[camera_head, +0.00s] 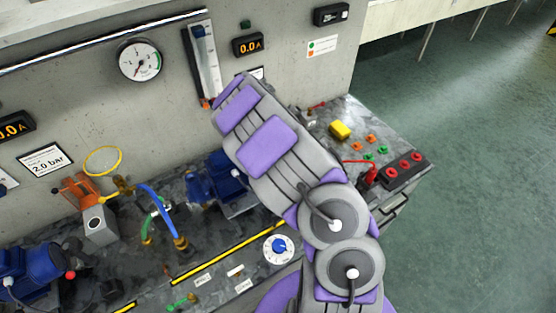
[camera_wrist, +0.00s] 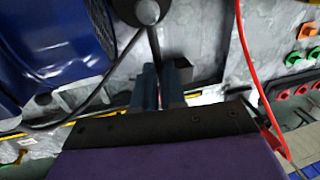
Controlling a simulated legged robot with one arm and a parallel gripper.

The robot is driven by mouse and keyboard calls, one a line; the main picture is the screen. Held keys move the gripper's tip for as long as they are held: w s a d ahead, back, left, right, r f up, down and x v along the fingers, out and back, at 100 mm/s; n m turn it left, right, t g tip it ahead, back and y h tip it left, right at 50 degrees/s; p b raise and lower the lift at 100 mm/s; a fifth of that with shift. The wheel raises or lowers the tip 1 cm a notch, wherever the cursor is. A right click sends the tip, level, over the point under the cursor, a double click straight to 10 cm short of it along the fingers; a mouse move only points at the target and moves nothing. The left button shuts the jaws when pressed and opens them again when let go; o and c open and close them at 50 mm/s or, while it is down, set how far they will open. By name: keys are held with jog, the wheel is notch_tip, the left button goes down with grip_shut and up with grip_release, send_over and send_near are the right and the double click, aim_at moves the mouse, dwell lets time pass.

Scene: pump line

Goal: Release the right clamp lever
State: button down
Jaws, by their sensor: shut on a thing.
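In the wrist view my gripper (camera_wrist: 160,84) points onto the bench, with its two dark blue-grey fingers close together. A thin dark rod, which looks like the right clamp lever (camera_wrist: 154,44), runs down from a grey round part (camera_wrist: 147,11) to between the fingers. My gripper is shut on it; the grasped part is mostly hidden by the fingers. A blue ribbed motor (camera_wrist: 50,40) is to the left of the fingers. In the head view my arm covers the gripper and the lever; the blue motor (camera_head: 222,183) shows left of the arm.
A red cable (camera_wrist: 242,50) runs close to the right of my gripper. A yellow block (camera_head: 340,130), several coloured sockets and a black panel with red sockets (camera_head: 403,171) are at the right. A blue-knobbed dial (camera_head: 279,248) is at the front. Hoses and an orange clamp (camera_head: 80,190) are at the left.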

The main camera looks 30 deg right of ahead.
jog(key=shift+w+a+r+m, duration=0.2)
jog(key=shift+w+m, duration=0.1)
jog(key=shift+m, duration=0.1)
jog(key=c, duration=1.6)
grip_release()
jog(key=shift+o, duration=0.6)
jog(key=shift+a, duration=0.1)
jog(key=shift+s, duration=0.1)
jog(key=a+r+p, duration=0.2)
jog(key=a+r, duration=0.1)
jog(key=r, duration=1.4)
jog(key=shift+a, duration=0.2)
